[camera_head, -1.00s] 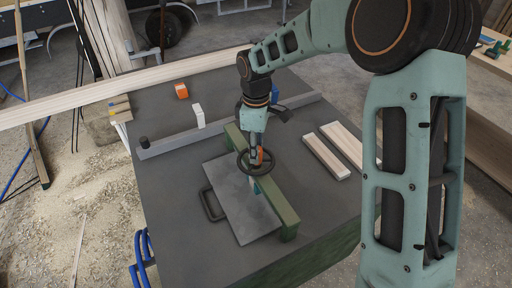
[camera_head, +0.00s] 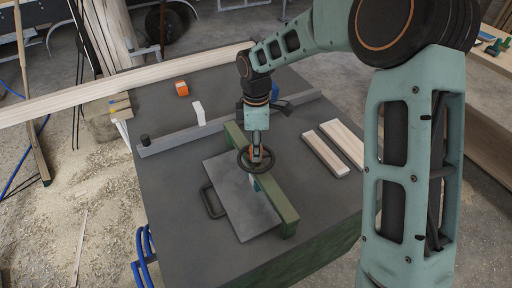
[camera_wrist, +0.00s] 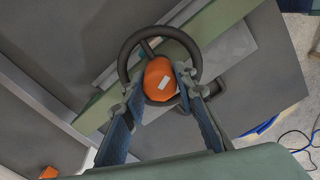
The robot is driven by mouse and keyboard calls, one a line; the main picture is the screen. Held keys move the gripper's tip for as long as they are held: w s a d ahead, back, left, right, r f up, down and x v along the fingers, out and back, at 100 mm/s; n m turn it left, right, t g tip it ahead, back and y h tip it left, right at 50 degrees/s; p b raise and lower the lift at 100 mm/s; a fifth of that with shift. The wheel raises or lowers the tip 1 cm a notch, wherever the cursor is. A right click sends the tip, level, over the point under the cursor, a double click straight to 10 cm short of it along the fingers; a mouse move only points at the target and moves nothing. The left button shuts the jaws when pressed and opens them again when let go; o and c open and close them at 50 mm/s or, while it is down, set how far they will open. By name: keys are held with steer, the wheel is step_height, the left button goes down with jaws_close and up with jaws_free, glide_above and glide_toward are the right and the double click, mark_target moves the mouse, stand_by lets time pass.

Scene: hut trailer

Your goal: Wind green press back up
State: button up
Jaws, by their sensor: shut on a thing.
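The green press has a long green beam (camera_head: 284,207) standing over a flat grey plate (camera_head: 236,190) on the dark table. A black handwheel (camera_head: 242,164) sits on top of the beam, and it also shows in the wrist view (camera_wrist: 126,57). The wheel has an orange knob or hub (camera_wrist: 160,80) with a small pale label. My gripper (camera_head: 257,153) is above the wheel, pointing down, with its two blue-padded fingers on either side of the orange part, shut on it. The gripper hides part of the wheel in the head view.
A long grey fence bar (camera_head: 172,143) crosses the table behind the press, with a white block (camera_head: 199,112) and an orange box (camera_head: 182,89) nearby. Two wooden strips (camera_head: 325,154) lie to the right. A black handle (camera_head: 212,202) juts from the plate's left side.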

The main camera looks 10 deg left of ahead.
steer(key=o, duration=1.2)
steer(key=shift+c, duration=0.2)
step_height(320, 180, up, 12)
